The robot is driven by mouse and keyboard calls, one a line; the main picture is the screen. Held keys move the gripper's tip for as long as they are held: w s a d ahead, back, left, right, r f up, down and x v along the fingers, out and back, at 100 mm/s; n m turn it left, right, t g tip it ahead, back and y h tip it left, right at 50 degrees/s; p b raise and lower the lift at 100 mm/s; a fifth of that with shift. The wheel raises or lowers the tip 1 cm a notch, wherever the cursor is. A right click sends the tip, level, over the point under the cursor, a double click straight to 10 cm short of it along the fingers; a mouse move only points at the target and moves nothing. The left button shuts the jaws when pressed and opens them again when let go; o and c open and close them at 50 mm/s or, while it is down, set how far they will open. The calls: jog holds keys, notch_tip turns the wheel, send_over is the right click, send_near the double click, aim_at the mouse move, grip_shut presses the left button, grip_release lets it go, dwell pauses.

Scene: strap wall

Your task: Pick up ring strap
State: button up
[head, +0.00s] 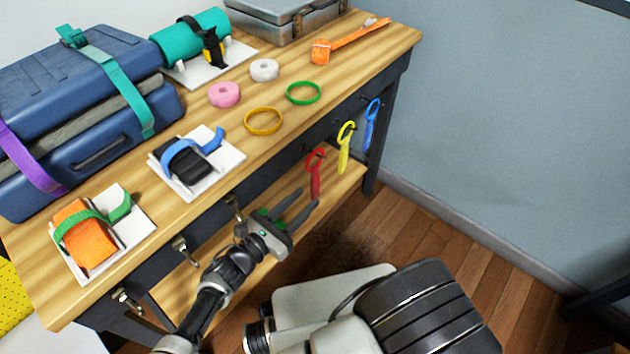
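Three straps with loop-like ends hang from the table's front: a red strap (316,175), a yellow strap (345,148) and a blue strap (371,124). Which one is called the ring strap, I cannot tell. A yellow ring (263,121) and a green ring (303,92) lie flat on the tabletop. My gripper (307,198) is below the table's front edge, its two dark fingers apart with nothing seen between them. Its fingertips appear beside the lower end of the red strap; I cannot tell whether they touch.
The wooden table (215,125) holds a blue case (100,75), pink tape (224,94), white tape (264,70), an orange strap (350,39) and a metal box (285,18). White plates near the front hold a black block (188,172) and an orange block (85,238). Knobs project from the front.

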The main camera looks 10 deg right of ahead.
aim_at(312, 192)
jog(key=b+x, duration=0.1)
jog(key=x, duration=0.4)
jog(key=shift+w+d+r+b, duration=0.1)
jog(key=shift+w+d+b, duration=0.1)
jog(key=shift+w+b, duration=0.1)
grip_shut()
